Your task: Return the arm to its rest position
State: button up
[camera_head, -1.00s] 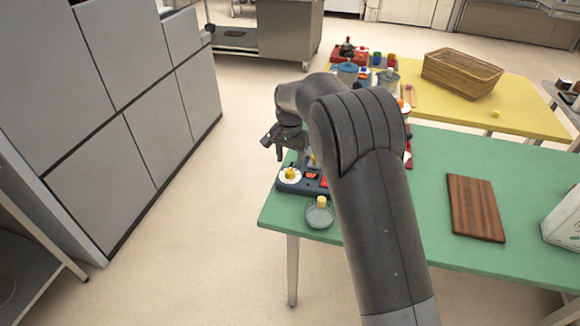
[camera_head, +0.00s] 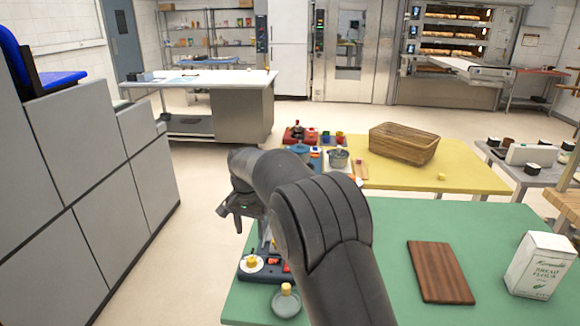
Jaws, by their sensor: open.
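My arm rises from the bottom of the head view and bends over the green table (camera_head: 400,228). My gripper (camera_head: 226,212) hangs at the left of the arm, beyond the table's left edge and above the floor side. Its jaws are open, and I see nothing between them. Below it on the table are a dark blue board (camera_head: 247,276) with a white disc and a yellow knob, and a small glass dish (camera_head: 286,302) with a yellow knob. My arm hides part of the board and table.
Grey cabinets (camera_head: 60,240) stand left; floor between is clear.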

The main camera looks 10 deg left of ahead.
jog(key=s+d+r+t, duration=0.1)
jog(key=s+d+r, duration=0.35)
jog(key=d, duration=0.25)
jog(key=s+d+r+t+y, duration=0.1)
jog(key=s+d+r, duration=0.2)
jog(key=d+r, duration=0.3)
jog(key=s+d+r+t, duration=0.1)
jog(key=s+d+r, duration=0.3)
jog(key=d, duration=0.5)
jog(key=s+d+f+t, duration=0.1)
jog(key=s+d, duration=0.3)
jog(key=s, duration=0.3)
jog(key=s+d+n, duration=0.1)
jog(key=s+d, duration=0.3)
jog(key=s, duration=0.3)
jog(key=s+d+f+n+t+h, duration=0.1)
jog(key=s+d, duration=0.3)
jog(key=s, duration=0.3)
jog(key=shift+s+f+t, duration=0.3)
jog(key=shift+s, duration=0.05)
jog(key=shift+c, duration=0.5)
